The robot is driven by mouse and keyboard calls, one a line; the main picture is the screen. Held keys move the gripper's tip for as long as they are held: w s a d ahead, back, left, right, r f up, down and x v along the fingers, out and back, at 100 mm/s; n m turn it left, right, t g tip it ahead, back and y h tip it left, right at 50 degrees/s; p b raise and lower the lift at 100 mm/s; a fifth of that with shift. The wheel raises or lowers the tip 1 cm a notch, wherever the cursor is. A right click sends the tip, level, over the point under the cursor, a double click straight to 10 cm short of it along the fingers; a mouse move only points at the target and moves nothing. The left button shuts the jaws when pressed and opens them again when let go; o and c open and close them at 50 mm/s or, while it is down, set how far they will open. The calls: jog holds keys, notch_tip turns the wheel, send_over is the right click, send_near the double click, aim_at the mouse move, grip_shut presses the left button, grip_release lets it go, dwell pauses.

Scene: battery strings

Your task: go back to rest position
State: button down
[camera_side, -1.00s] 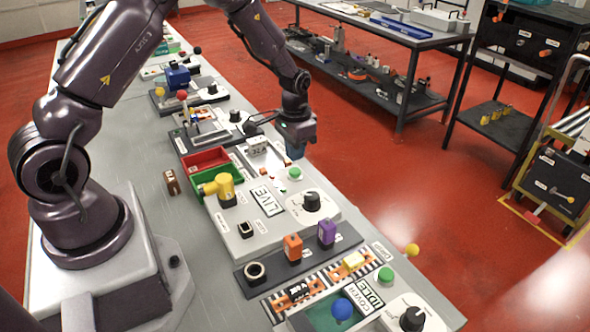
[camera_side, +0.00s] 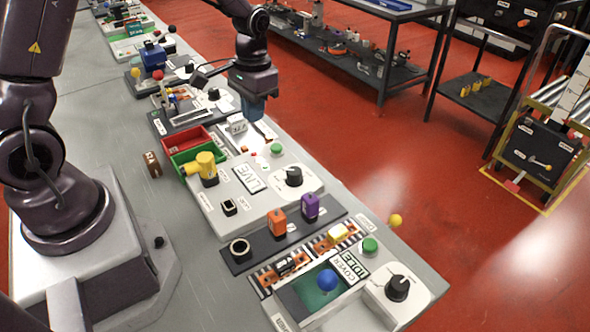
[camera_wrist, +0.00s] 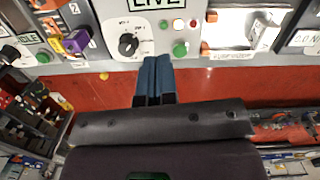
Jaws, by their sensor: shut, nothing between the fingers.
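My gripper (camera_side: 254,108) hangs above the bench, close to a small white labelled block (camera_side: 237,124) in the side view. Its blue fingers are together, with nothing between them. In the wrist view the shut fingertips (camera_wrist: 153,64) point toward the LIVE panel, with its black knob (camera_wrist: 128,44) and green button (camera_wrist: 180,50) beyond them. In the side view the fingers appear clear of the bench, though the exact height is hard to tell.
The bench holds red and green bins (camera_side: 190,147), a yellow part (camera_side: 206,166), the LIVE panel's knob (camera_side: 293,176), orange (camera_side: 277,222) and purple (camera_side: 310,206) blocks, and a blue ball (camera_side: 327,280). Open red floor (camera_side: 400,150) lies right of the bench.

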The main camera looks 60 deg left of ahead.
jog(key=s+d+r+t, duration=0.3)
jog(key=s+d+r, duration=0.1)
jog(key=s+r, duration=0.3)
jog(key=s+d+r+m+t, duration=0.1)
jog(key=s+d+r+t, duration=0.2)
jog(key=s+r, duration=0.5)
notch_tip(320, 180, up, 4)
jog(key=shift+s+d+f, duration=0.15)
jog(key=shift+s+d, duration=0.1)
jog(key=shift+d, duration=0.4)
